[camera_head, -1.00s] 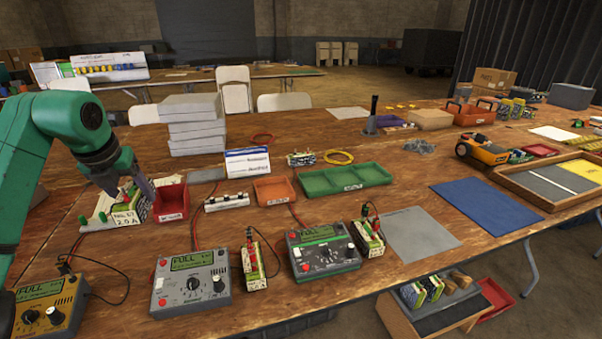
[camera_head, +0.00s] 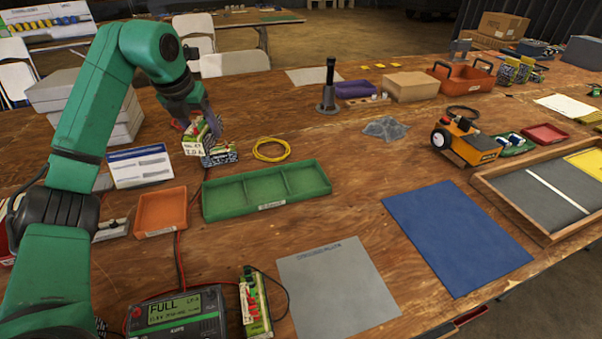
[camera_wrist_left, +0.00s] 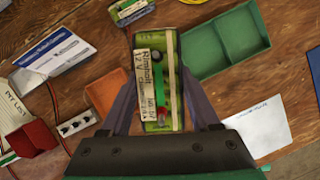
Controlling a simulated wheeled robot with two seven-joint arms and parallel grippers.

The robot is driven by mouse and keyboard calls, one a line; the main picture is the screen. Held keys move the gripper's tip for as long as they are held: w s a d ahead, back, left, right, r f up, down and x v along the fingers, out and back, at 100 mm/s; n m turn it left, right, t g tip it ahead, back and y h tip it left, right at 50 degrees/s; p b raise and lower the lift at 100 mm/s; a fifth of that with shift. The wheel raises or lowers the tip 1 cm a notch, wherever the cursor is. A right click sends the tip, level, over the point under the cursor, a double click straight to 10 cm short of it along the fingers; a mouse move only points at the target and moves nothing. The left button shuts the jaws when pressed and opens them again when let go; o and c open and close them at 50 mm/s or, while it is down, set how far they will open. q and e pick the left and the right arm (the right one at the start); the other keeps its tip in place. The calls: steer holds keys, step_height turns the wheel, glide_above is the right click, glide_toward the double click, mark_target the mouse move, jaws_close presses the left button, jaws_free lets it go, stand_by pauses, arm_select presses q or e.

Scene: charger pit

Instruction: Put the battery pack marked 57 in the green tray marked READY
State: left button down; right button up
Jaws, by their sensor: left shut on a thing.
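My left gripper (camera_head: 196,112) is shut on a green and white battery pack (camera_head: 196,138), which hangs from its fingers above the table. In the left wrist view the pack (camera_wrist_left: 158,75) sits between both fingers; its small label seems to include 57. The green tray (camera_head: 208,200) lies to the right of and nearer than the pack in the head view. It has compartments, looks empty, and has a front label too small to read surely. The tray also shows in the wrist view (camera_wrist_left: 221,52). My right gripper is not in view.
A yellow cable coil (camera_head: 271,149), an orange tray (camera_head: 160,211) and a white sign (camera_head: 140,165) are near the green tray. A grey mat (camera_head: 338,288) and blue mat (camera_head: 456,236) lie clear.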

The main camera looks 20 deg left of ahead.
arm_select(q)
steer(key=shift+w+d, duration=0.35)
steer(key=shift+w, duration=0.4)
steer(key=f, duration=0.1)
steer(key=s+f+b, duration=0.1)
steer(key=f, duration=0.3)
steer(key=shift+s+a+b, duration=0.2)
steer(key=shift+s+b, duration=0.05)
steer(key=shift+b, duration=0.05)
steer(key=f, duration=0.5)
steer(key=f+b, duration=0.1)
steer(key=f, duration=0.8)
steer(key=shift+w+f, duration=0.3)
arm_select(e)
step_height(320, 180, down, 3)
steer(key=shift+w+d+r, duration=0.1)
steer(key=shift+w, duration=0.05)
arm_select(q)
steer(key=shift+f+b, duration=0.15)
steer(key=shift+b, duration=0.15)
steer(key=shift+c, duration=0.6)
jaws_free()
steer(key=shift+s, duration=0.1)
